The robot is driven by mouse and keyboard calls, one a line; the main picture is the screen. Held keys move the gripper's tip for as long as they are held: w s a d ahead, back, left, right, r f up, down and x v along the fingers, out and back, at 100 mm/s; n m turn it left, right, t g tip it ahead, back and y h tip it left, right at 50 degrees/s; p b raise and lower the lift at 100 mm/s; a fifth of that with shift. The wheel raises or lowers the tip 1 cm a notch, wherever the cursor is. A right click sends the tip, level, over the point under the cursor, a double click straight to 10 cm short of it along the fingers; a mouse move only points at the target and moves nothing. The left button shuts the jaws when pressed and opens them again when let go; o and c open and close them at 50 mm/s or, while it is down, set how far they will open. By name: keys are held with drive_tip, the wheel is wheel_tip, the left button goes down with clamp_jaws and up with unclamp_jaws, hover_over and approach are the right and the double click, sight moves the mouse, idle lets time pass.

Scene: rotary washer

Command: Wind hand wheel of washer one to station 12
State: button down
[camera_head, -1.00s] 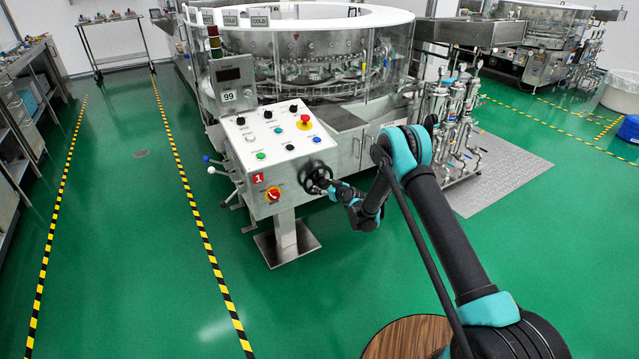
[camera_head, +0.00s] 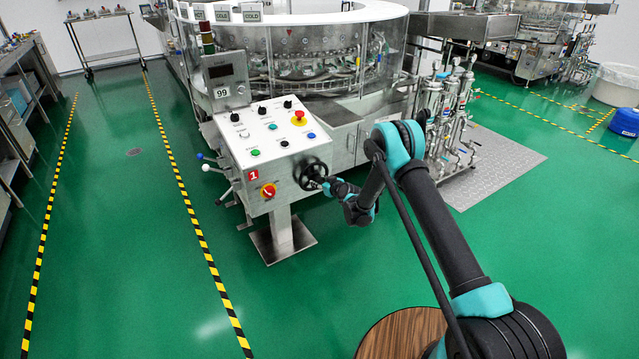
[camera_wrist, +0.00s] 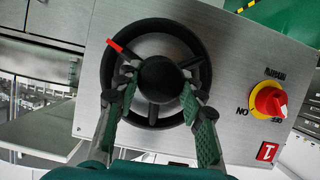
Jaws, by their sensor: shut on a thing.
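The black hand wheel (camera_head: 300,171) is on the front of washer one's control box, beside the red "1" label (camera_head: 253,174). In the wrist view, the spoked hand wheel (camera_wrist: 106,84) fills the upper middle, with a red mark (camera_wrist: 119,48) at its upper left. My gripper (camera_head: 326,184) is at the wheel's right side in the head view. In the wrist view, my gripper (camera_wrist: 160,76) has its two green-padded fingers on either side of the round black knob (camera_wrist: 165,82) and is shut on it. The knob hides the wheel's middle. The dark display (camera_head: 222,71) shows no readable number.
A red-and-yellow rotary switch (camera_head: 268,190) sits left of the wheel; it also shows in the wrist view (camera_wrist: 271,101). Buttons and a red emergency stop (camera_head: 299,116) are on the sloped panel. Levers (camera_head: 213,167) stick out at the left. Green floor in front is clear.

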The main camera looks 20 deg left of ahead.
drive_tip(key=shift+s+n+t+h, duration=0.1)
drive_tip(key=shift+n+t+h, duration=0.65)
drive_tip(key=shift+n, duration=0.75)
drive_tip(key=c, duration=0.9)
unclamp_jaws()
drive_tip(key=v, duration=0.7)
drive_tip(key=shift+s+d, duration=0.15)
drive_tip(key=shift+s, duration=0.1)
drive_tip(key=shift+f, duration=0.1)
